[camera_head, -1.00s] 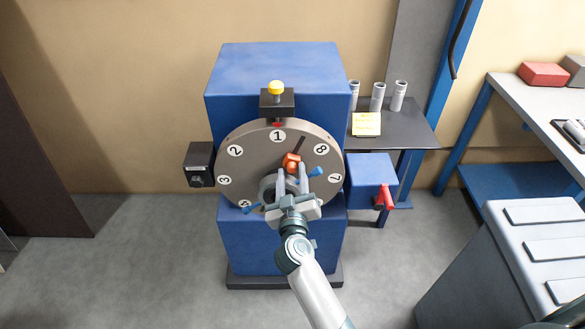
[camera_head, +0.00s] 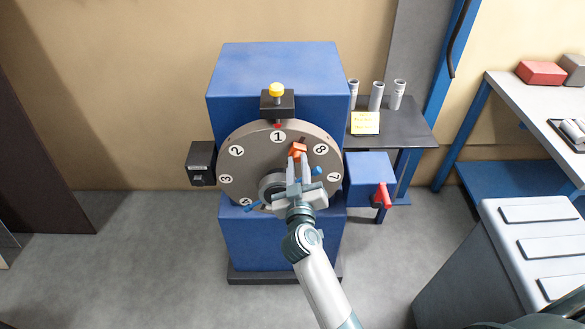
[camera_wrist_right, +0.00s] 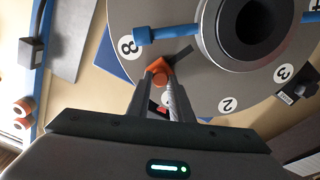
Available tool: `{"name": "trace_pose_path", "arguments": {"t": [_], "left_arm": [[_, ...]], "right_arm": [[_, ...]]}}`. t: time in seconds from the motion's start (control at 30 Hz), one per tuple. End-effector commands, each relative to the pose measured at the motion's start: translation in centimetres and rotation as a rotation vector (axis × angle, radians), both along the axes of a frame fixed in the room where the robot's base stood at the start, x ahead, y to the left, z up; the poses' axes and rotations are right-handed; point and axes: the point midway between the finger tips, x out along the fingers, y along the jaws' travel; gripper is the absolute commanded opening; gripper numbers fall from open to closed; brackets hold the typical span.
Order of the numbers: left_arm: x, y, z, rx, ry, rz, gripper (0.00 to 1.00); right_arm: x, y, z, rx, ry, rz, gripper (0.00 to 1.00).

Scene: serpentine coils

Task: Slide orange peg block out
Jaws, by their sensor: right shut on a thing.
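The orange peg block (camera_head: 298,149) is on the face of the round grey dial (camera_head: 253,141), between the numbers 1 and 8. It also shows in the right wrist view (camera_wrist_right: 160,72), between my fingertips, with a dark slot (camera_wrist_right: 177,56) running beside it. My right gripper (camera_head: 299,160) is shut on the block, seen also in the right wrist view (camera_wrist_right: 162,82). The gripper hides part of the dial's lower right. My left gripper is not in view.
A blue-handled hub (camera_head: 268,186) sits at the dial's centre, close to my gripper. A yellow-knobbed plunger (camera_head: 277,92) stands above the dial. A blue box with a red lever (camera_head: 383,194) is to the right. A grey bin (camera_head: 520,250) stands front right.

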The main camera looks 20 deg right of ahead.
Motion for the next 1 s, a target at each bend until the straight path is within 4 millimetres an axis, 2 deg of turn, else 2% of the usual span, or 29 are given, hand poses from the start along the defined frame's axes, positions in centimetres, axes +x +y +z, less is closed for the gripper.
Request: {"name": "trace_pose_path", "arguments": {"t": [0.03,0.1,0.47,0.5,0.53,0.57,1.0], "left_arm": [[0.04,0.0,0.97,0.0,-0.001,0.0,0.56],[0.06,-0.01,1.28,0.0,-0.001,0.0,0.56],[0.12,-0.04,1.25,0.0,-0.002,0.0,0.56],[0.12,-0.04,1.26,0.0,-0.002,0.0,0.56],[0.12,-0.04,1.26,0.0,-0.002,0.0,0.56],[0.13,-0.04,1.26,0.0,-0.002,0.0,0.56],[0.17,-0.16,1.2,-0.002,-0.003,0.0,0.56]], "right_arm": [[-0.03,-0.35,1.4,0.0,-0.005,-0.001,0.0],[-0.1,-0.6,1.94,-0.002,-0.006,-0.001,0.0],[-0.08,-0.83,2.32,-0.004,-0.01,0.0,0.0],[-0.08,-0.83,2.34,-0.003,-0.011,0.001,0.29],[-0.09,-0.83,2.31,-0.004,-0.01,0.0,0.36],[-0.1,-0.82,2.27,-0.004,-0.009,0.0,0.38],[-0.1,-0.77,1.91,-0.002,-0.003,0.002,0.38]]}}
